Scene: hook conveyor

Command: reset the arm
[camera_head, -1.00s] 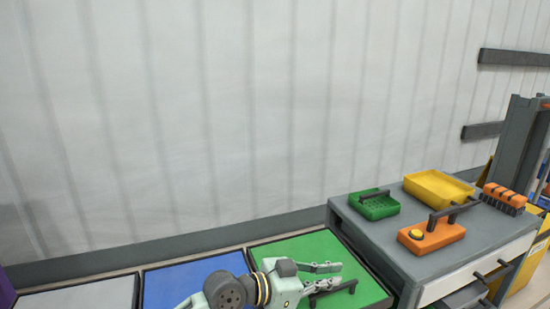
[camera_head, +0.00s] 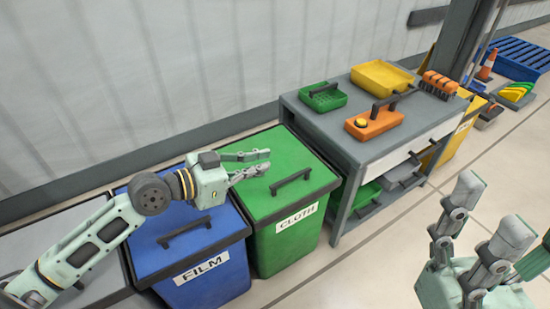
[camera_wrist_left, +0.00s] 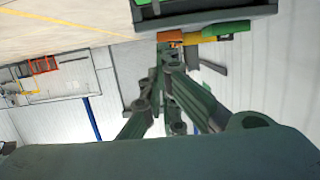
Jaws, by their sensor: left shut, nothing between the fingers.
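My left gripper (camera_head: 260,164) is pale green and grey. Its arm comes in from the left in the head view, over the blue bin, with the fingers in front of the green bin's lid. The fingers are shut and empty. In the left wrist view its dark fingers (camera_wrist_left: 165,70) point away from the camera, with nothing seen between them. My right gripper (camera_head: 492,208) is at the lower right of the head view, fingers pointing up and spread apart, with nothing seen between them.
A blue FILM bin (camera_head: 185,262) and a green CLOTH bin (camera_head: 287,243) stand by the wall. A grey workbench (camera_head: 330,130) beside them holds a green tray (camera_head: 323,100), a yellow tray (camera_head: 381,77) and an orange box (camera_head: 375,125). Clear floor lies in front.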

